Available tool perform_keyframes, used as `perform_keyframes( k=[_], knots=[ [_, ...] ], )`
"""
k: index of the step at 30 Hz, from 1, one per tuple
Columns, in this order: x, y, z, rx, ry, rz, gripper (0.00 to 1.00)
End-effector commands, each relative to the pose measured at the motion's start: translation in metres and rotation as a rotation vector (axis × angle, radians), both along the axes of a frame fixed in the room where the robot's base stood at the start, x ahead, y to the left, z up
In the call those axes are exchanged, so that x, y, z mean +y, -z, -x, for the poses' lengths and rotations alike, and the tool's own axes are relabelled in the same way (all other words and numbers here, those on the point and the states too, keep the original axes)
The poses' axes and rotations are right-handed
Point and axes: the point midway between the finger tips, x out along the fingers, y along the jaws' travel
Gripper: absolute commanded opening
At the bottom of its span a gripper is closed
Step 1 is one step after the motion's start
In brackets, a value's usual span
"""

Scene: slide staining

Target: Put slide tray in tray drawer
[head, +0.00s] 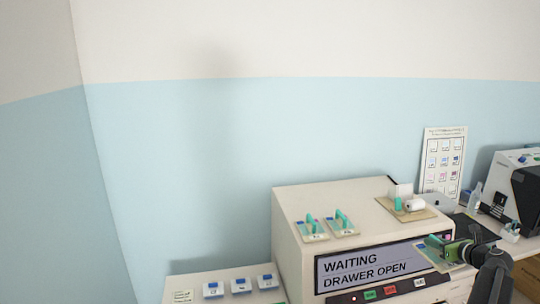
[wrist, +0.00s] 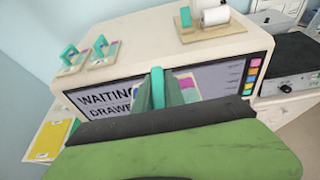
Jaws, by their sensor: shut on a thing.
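My gripper (head: 452,250) is shut on the teal handle of a slide tray (head: 430,257) and holds it in front of the right part of the staining machine's display. In the wrist view the tray's teal handle (wrist: 157,88) stands up between the dark jaws, with part of the tray (wrist: 182,88) and its coloured slides behind it. The staining machine (head: 290,235) is a large cream box. Its display (head: 365,267) reads "WAITING" and "DRAWER OPEN". I cannot make out the tray drawer itself in either view.
Two similar trays with teal handles (head: 312,226) (head: 343,222) sit on the machine's top left. A board with a white roll (head: 414,205) sits at the top right. Several small blue-and-white boxes (head: 240,286) stand on a surface at the lower left. Coloured buttons (head: 371,294) line the front.

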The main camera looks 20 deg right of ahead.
Motion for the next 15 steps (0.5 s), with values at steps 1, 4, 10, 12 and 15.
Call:
perform_keyframes(
  k=[1,4,10,12,15],
  knots=[
    [0.000,0.019,0.000,0.000,0.000,0.000,0.00],
    [0.001,0.041,-0.001,0.000,-0.001,0.000,0.00],
    [0.001,0.111,-0.001,0.000,-0.002,0.000,0.00],
    [0.001,0.138,-0.001,0.000,-0.002,0.000,0.00],
    [0.001,0.166,-0.001,0.000,-0.002,0.000,0.00]
  ],
)
